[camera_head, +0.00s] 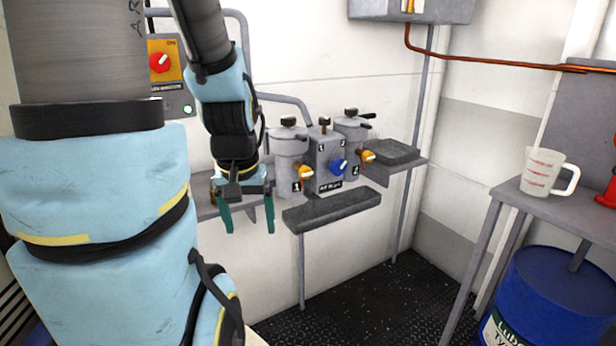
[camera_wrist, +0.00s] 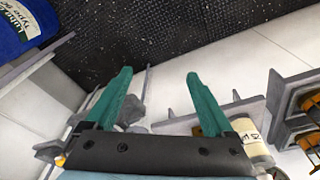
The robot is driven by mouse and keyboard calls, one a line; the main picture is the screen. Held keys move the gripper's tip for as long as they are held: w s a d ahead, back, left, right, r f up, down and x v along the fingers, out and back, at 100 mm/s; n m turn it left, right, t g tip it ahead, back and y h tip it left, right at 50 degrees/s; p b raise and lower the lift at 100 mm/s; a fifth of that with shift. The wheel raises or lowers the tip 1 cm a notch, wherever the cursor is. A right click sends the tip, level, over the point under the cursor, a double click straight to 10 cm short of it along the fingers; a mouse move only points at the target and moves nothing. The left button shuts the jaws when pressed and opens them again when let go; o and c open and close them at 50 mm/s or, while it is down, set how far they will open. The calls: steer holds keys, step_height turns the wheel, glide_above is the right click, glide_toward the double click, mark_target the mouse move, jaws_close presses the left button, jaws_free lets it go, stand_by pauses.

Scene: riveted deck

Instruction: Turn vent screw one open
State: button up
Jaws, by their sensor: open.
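A grey twin-canister unit stands on a wall shelf. Canister one (camera_head: 291,152), labelled 1, is on the left, with a dark T-shaped screw (camera_head: 288,122) on its lid and an orange-yellow knob (camera_head: 306,173) at its front. Canister two (camera_head: 351,133) has a similar dark top screw and knob. I cannot tell for certain which part is vent screw one, nor its turn position. My gripper (camera_head: 249,221) is open and empty, its green fingers pointing down, left of canister one and lower than its lid. The wrist view shows the fingers (camera_wrist: 160,75) apart with nothing between them.
Between the canisters is a block with a blue knob (camera_head: 338,166) and a top handle. A dark tray (camera_head: 332,208) juts out in front. A red switch (camera_head: 159,63) is on the left wall. A measuring jug (camera_head: 543,172) stands on the right table above a blue drum (camera_head: 545,300).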

steer(key=w+d+f+t+b, duration=0.1)
steer(key=w+d, duration=0.2)
steer(key=w+d+f+t+h+b, duration=0.1)
steer(key=w+d, duration=0.2)
steer(key=w+d+f+t+b, duration=0.1)
steer(key=w+d+t+b, duration=0.1)
steer(key=w+d, duration=0.1)
steer(key=shift+w+n+h, duration=0.3)
steer(key=shift+n, duration=0.1)
steer(key=shift+c, duration=0.8)
steer(key=n+t+y+b, duration=0.8)
steer(key=t+y+b, duration=0.1)
steer(key=t+b, duration=0.15)
glide_toward(308, 175)
steer(key=p+x, duration=0.1)
steer(key=x, duration=0.8)
steer(key=shift+w+a, duration=0.15)
steer(key=shift+w, duration=0.2)
steer(key=shift+c, duration=0.3)
jaws_close()
